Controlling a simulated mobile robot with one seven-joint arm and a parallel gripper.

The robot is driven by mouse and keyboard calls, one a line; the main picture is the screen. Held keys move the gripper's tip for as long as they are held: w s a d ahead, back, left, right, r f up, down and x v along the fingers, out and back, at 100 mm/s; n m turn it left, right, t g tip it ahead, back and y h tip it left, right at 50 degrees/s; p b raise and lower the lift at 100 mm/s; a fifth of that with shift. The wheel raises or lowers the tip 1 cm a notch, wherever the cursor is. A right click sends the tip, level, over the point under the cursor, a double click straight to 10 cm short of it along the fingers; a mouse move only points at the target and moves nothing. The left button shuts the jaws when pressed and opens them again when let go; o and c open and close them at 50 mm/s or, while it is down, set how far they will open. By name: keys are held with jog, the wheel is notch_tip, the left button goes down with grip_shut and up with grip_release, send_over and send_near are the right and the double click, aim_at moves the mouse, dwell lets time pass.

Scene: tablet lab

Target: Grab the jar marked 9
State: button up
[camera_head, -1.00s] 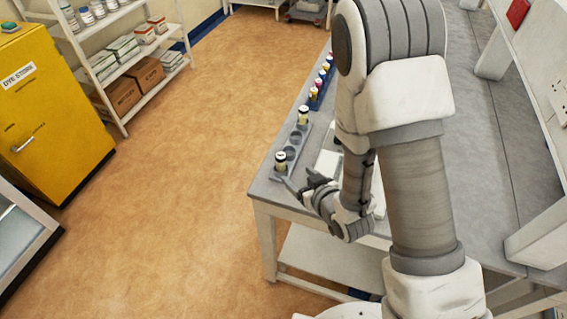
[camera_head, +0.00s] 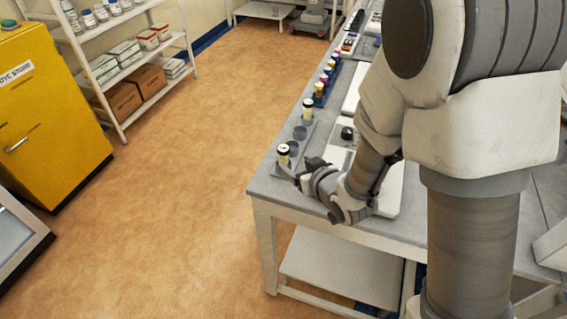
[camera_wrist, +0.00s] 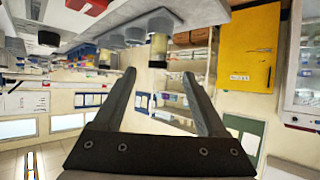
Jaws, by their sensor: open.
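A pale jar with a dark cap (camera_head: 284,154) stands in the near end of a grey rack (camera_head: 293,143) at the table's left edge. A similar jar (camera_head: 308,108) stands at the rack's far end. I cannot read a number on either. My gripper (camera_head: 298,167) is low over the table corner, just on the near side of the first jar. In the wrist view my gripper (camera_wrist: 160,76) is open and empty. A jar (camera_wrist: 158,48) appears upside down there, ahead of the gap between the fingertips, apart from them.
Empty round holes lie between the two jars in the rack. A white board and a black knob (camera_head: 347,133) are right of the grey rack. A yellow cabinet (camera_head: 50,110) and shelves stand across open floor.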

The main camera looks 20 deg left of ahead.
aim_at(285, 156)
jog(key=x, duration=0.8)
jog(key=shift+w+p, duration=0.1)
jog(key=shift+p, duration=0.25)
jog(key=shift+p+x, duration=0.5)
jog(key=shift+x, duration=2.15)
jog(key=shift+w+r, duration=0.15)
jog(key=shift+r, duration=0.05)
grip_shut()
